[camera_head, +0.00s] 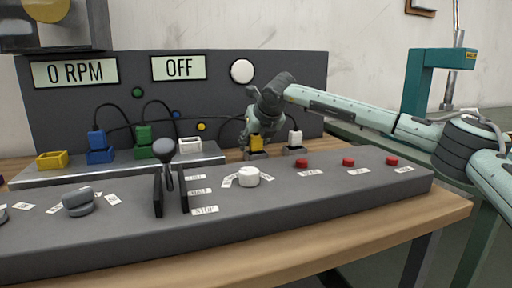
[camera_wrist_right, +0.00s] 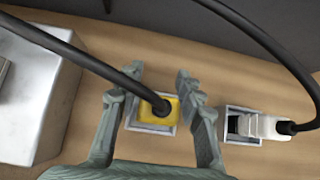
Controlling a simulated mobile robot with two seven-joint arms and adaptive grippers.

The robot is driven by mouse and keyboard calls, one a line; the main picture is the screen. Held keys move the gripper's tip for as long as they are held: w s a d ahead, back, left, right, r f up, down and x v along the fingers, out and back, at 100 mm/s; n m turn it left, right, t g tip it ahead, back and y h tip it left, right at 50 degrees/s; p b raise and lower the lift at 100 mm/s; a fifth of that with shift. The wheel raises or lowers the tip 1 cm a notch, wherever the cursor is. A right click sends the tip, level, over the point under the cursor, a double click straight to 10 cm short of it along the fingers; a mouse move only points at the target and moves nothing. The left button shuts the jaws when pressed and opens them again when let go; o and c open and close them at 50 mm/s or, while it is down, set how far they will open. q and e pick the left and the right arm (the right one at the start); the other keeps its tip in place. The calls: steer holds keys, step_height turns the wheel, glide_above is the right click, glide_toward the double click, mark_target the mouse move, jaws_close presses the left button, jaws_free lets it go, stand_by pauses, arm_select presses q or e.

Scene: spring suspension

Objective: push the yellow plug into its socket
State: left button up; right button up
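The yellow plug (camera_head: 257,142) stands in a grey holder (camera_head: 257,156) behind the console, right of the socket rail. In the right wrist view the yellow plug (camera_wrist_right: 173,112) sits within the grey holder's rim (camera_wrist_right: 150,129), with a black cable at its top. My right gripper (camera_head: 253,134) is over it. In the wrist view its two fingers (camera_wrist_right: 159,75) are spread on either side of the plug, with gaps showing. The yellow socket (camera_head: 52,160) is at the left end of the rail and looks empty. My left gripper is not in view.
A blue plug (camera_head: 97,138), a green plug (camera_head: 143,134) and a white block (camera_head: 189,144) are along the metal rail (camera_head: 120,167). A white plug (camera_head: 295,137) is close right of my gripper. The console (camera_head: 330,185) with lever and knobs lies in front. Black cables hang around.

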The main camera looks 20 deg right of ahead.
jaws_close()
steer(key=shift+r, duration=0.1)
